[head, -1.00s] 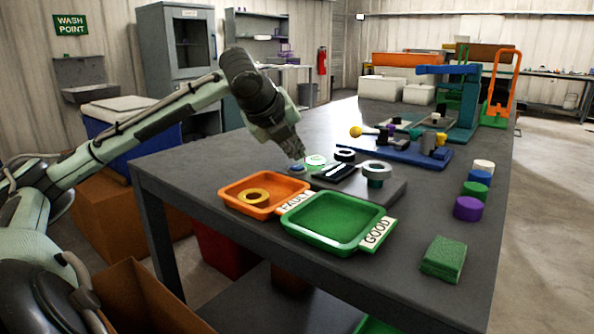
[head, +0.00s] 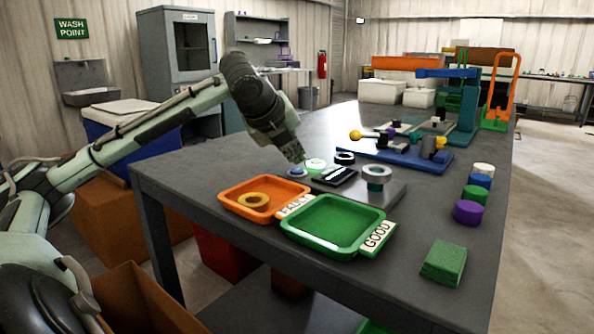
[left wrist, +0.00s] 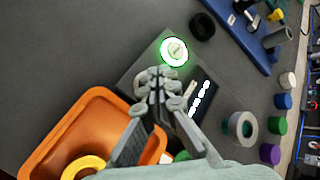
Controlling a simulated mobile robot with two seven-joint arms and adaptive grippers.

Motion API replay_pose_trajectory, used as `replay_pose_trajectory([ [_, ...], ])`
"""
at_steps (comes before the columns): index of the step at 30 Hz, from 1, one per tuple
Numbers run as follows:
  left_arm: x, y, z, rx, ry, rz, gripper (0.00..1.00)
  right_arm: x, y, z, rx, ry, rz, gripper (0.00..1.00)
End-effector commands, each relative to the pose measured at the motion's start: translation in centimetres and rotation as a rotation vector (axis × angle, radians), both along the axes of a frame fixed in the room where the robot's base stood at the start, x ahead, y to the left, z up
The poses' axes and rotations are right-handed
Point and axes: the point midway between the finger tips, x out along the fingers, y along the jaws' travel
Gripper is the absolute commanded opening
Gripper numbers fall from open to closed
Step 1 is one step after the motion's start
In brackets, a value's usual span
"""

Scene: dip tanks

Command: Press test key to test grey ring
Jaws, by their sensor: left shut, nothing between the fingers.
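A thick grey ring (head: 376,171) sits on top of a green post on the grey test plate (head: 385,196); it also shows in the left wrist view (left wrist: 243,125). A blue round key (head: 297,172) is at the plate's left end. My left gripper (head: 302,161) is shut and empty, pointing down, with its tips at or just above the blue key; I cannot tell if they touch. In the wrist view, my fingers (left wrist: 157,74) hide the key. A white disc (left wrist: 175,52) with a green-lit edge lies beyond the tips. My right gripper is not in view.
A black display (head: 335,177) with white marks is on the plate; a black ring (head: 345,158) lies behind it. In front are an orange FAULTY tray (head: 236,191) holding a yellow ring and an empty green GOOD tray (head: 333,226). A blue fixture board (head: 385,160) stands behind.

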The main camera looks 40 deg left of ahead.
Motion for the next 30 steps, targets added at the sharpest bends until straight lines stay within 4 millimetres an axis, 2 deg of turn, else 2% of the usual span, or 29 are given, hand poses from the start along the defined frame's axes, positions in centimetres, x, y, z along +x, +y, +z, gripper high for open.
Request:
replay_pose_trajectory([
  [30,-0.01,0.00,-0.92,0.000,0.000,0.000,0.00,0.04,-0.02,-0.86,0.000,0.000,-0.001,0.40],
])
